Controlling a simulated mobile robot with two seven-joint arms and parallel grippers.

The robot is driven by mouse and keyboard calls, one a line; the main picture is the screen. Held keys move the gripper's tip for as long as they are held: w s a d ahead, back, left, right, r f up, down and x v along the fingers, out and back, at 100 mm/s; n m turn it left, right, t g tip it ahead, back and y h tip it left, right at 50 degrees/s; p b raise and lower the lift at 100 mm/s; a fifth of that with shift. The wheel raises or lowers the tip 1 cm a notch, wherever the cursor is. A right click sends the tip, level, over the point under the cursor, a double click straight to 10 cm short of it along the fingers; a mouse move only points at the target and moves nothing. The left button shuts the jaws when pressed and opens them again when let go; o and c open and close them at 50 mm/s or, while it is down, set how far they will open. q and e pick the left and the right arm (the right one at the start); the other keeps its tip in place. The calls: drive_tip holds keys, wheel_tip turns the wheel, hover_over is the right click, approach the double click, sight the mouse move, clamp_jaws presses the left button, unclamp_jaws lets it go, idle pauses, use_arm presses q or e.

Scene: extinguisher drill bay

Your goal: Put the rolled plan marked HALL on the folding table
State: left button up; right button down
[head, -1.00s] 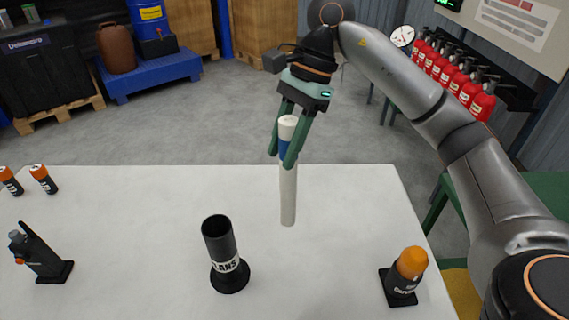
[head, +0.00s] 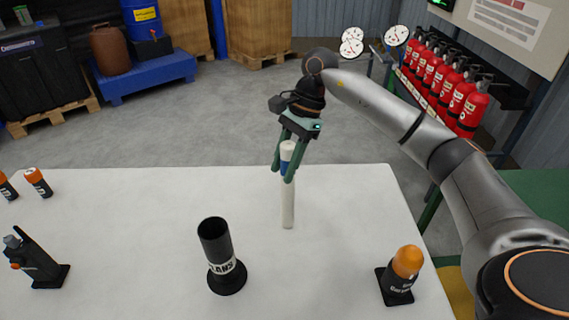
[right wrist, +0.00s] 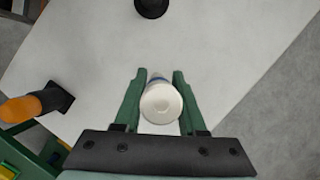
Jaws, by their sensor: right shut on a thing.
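No HALL marking is readable. In the right wrist view, the roll's white end (right wrist: 160,104) shows between the two green fingers (right wrist: 155,85). A black tube holder marked PLANS (head: 220,255) stands on the table nearer me, apart from the roll, with its open mouth up. My left gripper is not in view.
An orange-topped black object (head: 403,274) stands at the table's right, and a black holder (head: 38,260) at the left. Orange-capped items (head: 38,182) sit at the far left. Red extinguishers (head: 455,90) line the wall behind. The tabletop around the roll is clear.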

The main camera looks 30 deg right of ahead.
drive_tip(key=shift+f, duration=0.15)
drive_tip(key=shift+c, duration=2.4)
unclamp_jaws()
drive_tip(key=shift+r, duration=0.35)
drive_tip(key=v, duration=1.1)
drive_tip(key=shift+d+r+p, duration=0.2)
drive_tip(key=shift+r+p, duration=0.1)
drive_tip(key=shift+p, duration=0.05)
